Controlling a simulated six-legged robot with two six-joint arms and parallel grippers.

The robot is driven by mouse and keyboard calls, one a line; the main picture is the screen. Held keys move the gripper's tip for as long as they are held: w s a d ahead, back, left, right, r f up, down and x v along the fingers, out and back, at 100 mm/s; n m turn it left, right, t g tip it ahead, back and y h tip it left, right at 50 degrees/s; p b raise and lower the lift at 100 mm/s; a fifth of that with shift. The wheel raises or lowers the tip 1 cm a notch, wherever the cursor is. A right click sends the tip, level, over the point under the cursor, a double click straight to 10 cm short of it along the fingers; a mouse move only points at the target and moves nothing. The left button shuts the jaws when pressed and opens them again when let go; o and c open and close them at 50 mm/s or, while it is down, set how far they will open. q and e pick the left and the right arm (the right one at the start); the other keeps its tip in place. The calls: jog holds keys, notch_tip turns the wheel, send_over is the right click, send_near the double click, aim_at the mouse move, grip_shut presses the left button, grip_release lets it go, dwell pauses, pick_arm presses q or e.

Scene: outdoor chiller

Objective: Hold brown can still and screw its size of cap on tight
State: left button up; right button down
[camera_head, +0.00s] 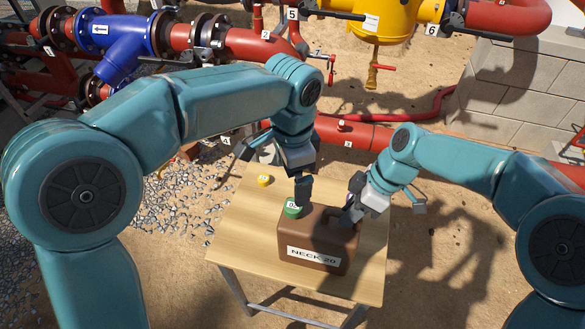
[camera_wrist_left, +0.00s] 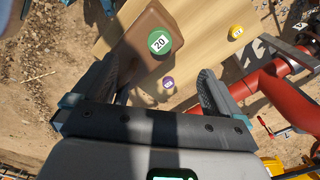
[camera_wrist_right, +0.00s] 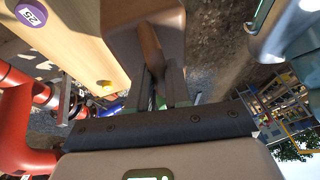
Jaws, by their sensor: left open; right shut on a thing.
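The brown can (camera_head: 318,245) stands upright on the table, its front label reading "NECK 20". A green cap (camera_head: 293,208) marked 20 sits at the top left of the can, over its neck; how tightly it is seated cannot be told. My left gripper (camera_head: 303,190) is open just above and beside the green cap, not closed on it. The green cap also shows in the left wrist view (camera_wrist_left: 160,42), beyond the open fingers. My right gripper (camera_head: 350,212) is shut on the can's handle, which shows between its fingers in the right wrist view (camera_wrist_right: 150,45).
A yellow cap (camera_head: 263,181) lies on the wooden table (camera_head: 240,235) at the back left. A purple cap (camera_wrist_left: 168,81) marked 25 lies on the table too. Red pipes (camera_head: 350,133) run behind the table, and a block wall (camera_head: 520,80) stands at the back right.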

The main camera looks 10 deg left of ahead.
pick_arm(q)
jog(key=shift+r, duration=0.55)
notch_tip(320, 180, up, 12)
dwell(0.3)
dwell(0.4)
pick_arm(e)
jog(key=c, duration=1)
grip_release()
